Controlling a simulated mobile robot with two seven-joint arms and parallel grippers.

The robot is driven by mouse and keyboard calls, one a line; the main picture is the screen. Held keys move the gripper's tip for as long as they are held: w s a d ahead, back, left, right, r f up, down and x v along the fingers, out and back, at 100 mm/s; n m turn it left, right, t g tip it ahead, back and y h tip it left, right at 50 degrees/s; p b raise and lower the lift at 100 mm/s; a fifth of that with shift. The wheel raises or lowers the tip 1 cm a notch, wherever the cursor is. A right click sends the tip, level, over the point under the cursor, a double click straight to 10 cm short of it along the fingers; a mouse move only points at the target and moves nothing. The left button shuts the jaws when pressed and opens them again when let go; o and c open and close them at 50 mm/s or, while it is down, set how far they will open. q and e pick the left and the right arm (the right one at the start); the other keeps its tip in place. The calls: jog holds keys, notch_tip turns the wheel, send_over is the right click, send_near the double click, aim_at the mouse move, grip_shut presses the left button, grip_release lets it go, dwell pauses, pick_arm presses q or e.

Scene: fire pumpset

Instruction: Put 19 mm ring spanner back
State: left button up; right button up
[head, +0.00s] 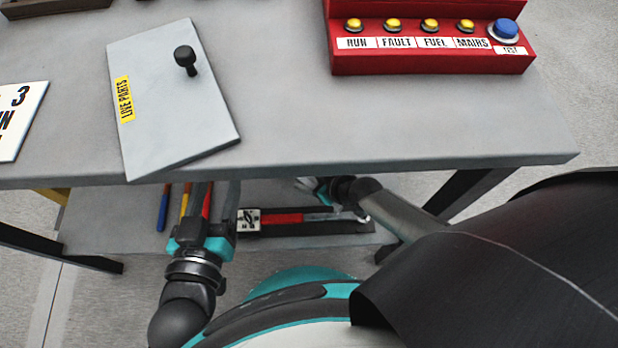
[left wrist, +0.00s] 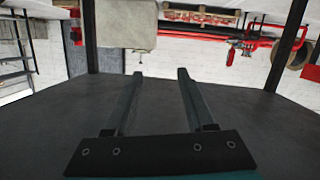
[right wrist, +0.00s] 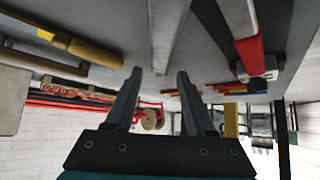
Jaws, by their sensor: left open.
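I cannot make out the 19 mm ring spanner with certainty in any view. My right gripper (head: 306,184) is under the front edge of the bench, above the lower shelf. In the right wrist view its fingers (right wrist: 160,78) are apart with nothing clearly gripped. A pale grey tapered bar (right wrist: 165,32) shows just past the fingertips; I cannot tell if it is a spanner. My left arm reaches under the bench at left, its fingers partly hidden by the top. In the left wrist view the left gripper (left wrist: 160,75) is open and empty.
The lower shelf (head: 100,232) holds a black tray (head: 345,228) with a red-handled tool (head: 282,218), plus a blue-handled tool (head: 162,208). The benchtop (head: 290,120) overhangs it, carrying a grey plate (head: 170,110) and a red control panel (head: 430,62).

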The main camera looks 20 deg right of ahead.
pick_arm(q)
jog(key=shift+w, duration=0.1)
pick_arm(e)
jog(key=shift+r, duration=0.1)
